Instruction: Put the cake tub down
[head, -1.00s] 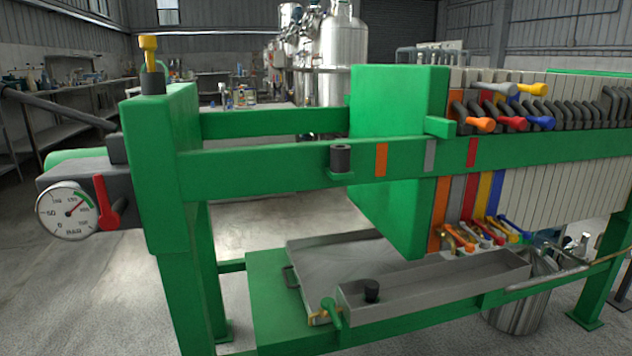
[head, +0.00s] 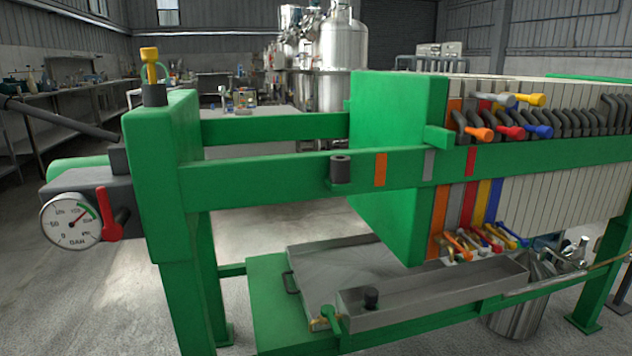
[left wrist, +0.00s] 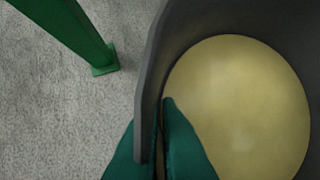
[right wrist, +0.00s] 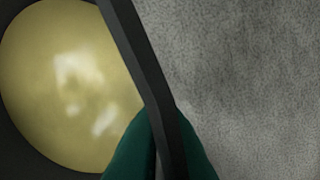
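The cake tub is a dark grey, round-walled tub (left wrist: 151,75) in the left wrist view, with a pale yellow round surface (left wrist: 240,105) inside it. Its dark wall (right wrist: 140,55) also crosses the right wrist view, with the yellow surface at left. My left gripper (left wrist: 159,112) has its green fingers on both sides of the wall. My right gripper (right wrist: 165,112) likewise has the wall between its fingers. Neither gripper nor the tub shows in the head view. I cannot tell whether the tub touches the floor.
A green filter press frame (head: 270,180) fills the head view, with a pressure gauge (head: 71,223) at left. A grey trough (head: 440,290) and a metal bucket (head: 520,318) are low at right. Grey floor (right wrist: 255,90) shows beside the tub. A green leg (left wrist: 75,35) stands near it.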

